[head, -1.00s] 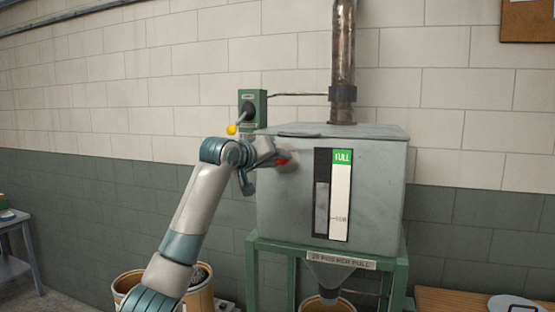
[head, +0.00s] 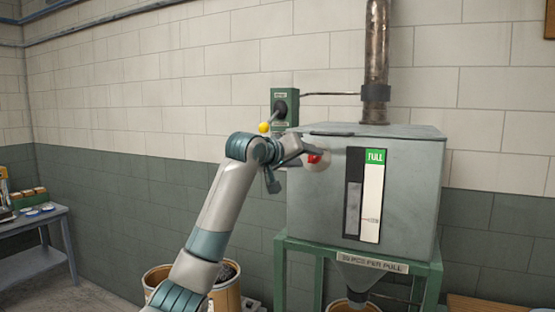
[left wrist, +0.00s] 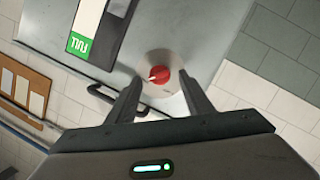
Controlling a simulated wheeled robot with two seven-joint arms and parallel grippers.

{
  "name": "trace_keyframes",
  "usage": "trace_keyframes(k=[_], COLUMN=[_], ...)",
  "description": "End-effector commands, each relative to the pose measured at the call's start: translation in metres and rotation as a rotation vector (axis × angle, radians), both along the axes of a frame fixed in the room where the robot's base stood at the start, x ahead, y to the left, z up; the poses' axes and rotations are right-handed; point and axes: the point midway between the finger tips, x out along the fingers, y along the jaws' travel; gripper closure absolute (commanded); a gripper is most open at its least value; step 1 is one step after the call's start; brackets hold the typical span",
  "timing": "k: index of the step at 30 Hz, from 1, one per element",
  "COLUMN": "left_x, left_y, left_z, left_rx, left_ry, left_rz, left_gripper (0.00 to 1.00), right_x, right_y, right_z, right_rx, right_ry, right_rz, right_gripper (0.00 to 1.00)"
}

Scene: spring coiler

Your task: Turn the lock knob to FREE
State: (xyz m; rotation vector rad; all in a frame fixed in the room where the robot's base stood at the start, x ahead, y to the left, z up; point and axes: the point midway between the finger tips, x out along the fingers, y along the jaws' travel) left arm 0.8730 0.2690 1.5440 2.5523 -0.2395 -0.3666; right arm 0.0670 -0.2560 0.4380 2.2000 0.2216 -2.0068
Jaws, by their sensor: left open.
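The red lock knob (head: 314,157) sits on a round plate on the left part of the grey hopper's front (head: 410,195). In the left wrist view the knob (left wrist: 160,77) shows a white pointer mark aimed to the picture's left. I cannot read any lettering around it. My left gripper (head: 293,167) is open in front of the knob, and one finger partly covers it in the head view. In the left wrist view my left gripper's fingers (left wrist: 159,84) stand on either side of the knob with gaps. Whether they touch it is not clear. My right gripper is not in view.
A green box with a yellow-tipped lever (head: 264,127) is on the wall above my left wrist. A FULL gauge (head: 366,195) is on the hopper front, right of the knob. A rusty pipe (head: 375,60) rises from the top. A bin (head: 228,295) stands below.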

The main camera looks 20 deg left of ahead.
Motion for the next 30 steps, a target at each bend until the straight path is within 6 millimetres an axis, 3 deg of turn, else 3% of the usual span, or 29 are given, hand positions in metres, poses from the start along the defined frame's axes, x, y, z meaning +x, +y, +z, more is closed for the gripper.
trace_keyframes(k=[19,24,30], left_x=[-0.117,-0.136,-0.144], left_y=[0.031,0.035,0.037], left_z=[0.021,0.026,0.029], left_rx=[0.000,0.001,0.000], left_ry=[-0.001,0.002,0.004], left_rz=[0.002,0.001,0.000], left_gripper=[0.53,0.53,0.53], right_x=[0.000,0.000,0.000], right_y=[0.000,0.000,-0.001], right_z=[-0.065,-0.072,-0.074], right_rx=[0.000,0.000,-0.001], right_ry=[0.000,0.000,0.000], right_rz=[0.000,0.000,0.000], right_gripper=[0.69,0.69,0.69])
